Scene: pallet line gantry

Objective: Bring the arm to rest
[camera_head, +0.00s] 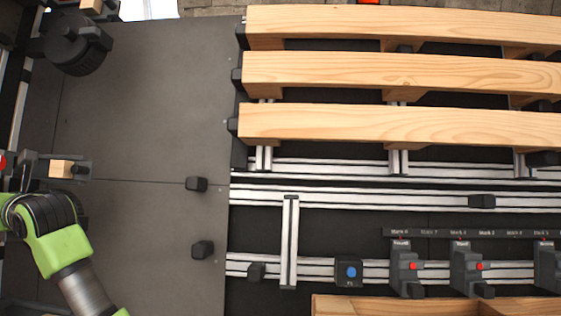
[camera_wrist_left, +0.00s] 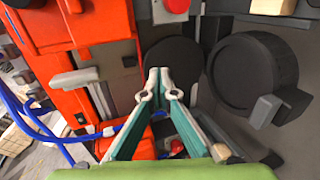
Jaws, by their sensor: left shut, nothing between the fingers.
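My left arm (camera_head: 62,250) comes in from the left in the head view, with green joints and a grey link. It bends down and runs off the bottom edge, so its gripper is outside that view. In the left wrist view my left gripper (camera_wrist_left: 159,82) shows teal fingers with pale tips. The tips meet and nothing is between them. They are in front of a dark round disc (camera_wrist_left: 177,60); I cannot tell the gap. My right arm and gripper are not in view.
Wooden beams (camera_head: 400,122) lie over aluminium rails (camera_head: 340,203) at right. Dark clamps (camera_head: 461,265) and a blue-button box (camera_head: 348,271) stand in front. A dark plate (camera_head: 150,120) at left is mostly clear. An orange machine (camera_wrist_left: 85,25) and blue hoses (camera_wrist_left: 40,128) show in the wrist view.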

